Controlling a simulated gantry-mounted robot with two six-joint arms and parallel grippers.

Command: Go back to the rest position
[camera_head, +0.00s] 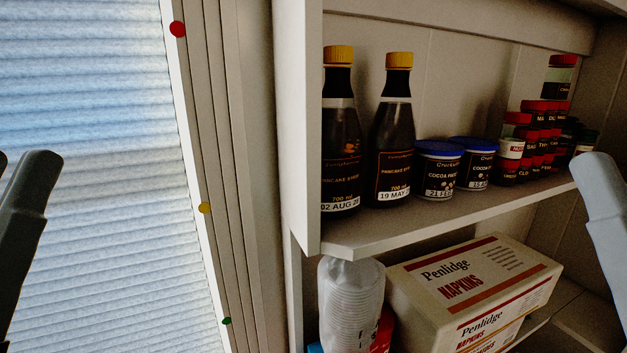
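My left gripper (20,160) is at the left edge, in front of the window blind. Two dark grey fingertips show with a gap between them, and nothing is seen in the gap. My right gripper (597,172) is at the right edge, in front of the shelving. Only one grey finger of it shows and the rest is cut off, so I cannot tell how far it is open. No held thing shows at either one.
Two syrup bottles (393,135), two blue-lidded cocoa tins (440,172) and several red-capped spice jars (513,140) stand on the upper shelf (400,232). Below are a napkin box (470,275) and bagged cups (350,300). A pleated blind (100,130) fills the left.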

